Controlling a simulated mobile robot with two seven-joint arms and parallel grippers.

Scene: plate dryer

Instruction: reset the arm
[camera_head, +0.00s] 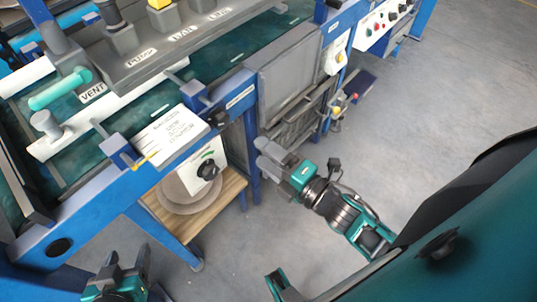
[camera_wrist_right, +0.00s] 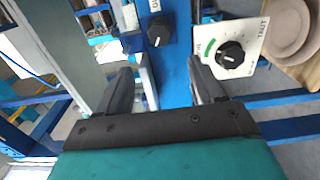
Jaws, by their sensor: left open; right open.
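My right gripper (camera_head: 262,153) reaches in from the right of the head view, over the floor beside the blue frame. In the right wrist view its two dark fingers (camera_wrist_right: 160,65) stand apart with nothing held between them. A blue post with a black knob (camera_wrist_right: 161,31) shows beyond the fingers. My left gripper (camera_head: 127,262) is at the bottom left of the head view, below the blue frame. Its fingers point up in the picture and look apart, with no object seen between them.
The blue-framed machine (camera_head: 235,97) fills the upper left, with a dial panel (camera_head: 205,172) on its side. Stacked plates (camera_head: 190,190) lie on a wooden shelf (camera_head: 222,203) under it. A grey panel (camera_head: 290,75) is above my right gripper. Open floor (camera_head: 440,110) lies to the right.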

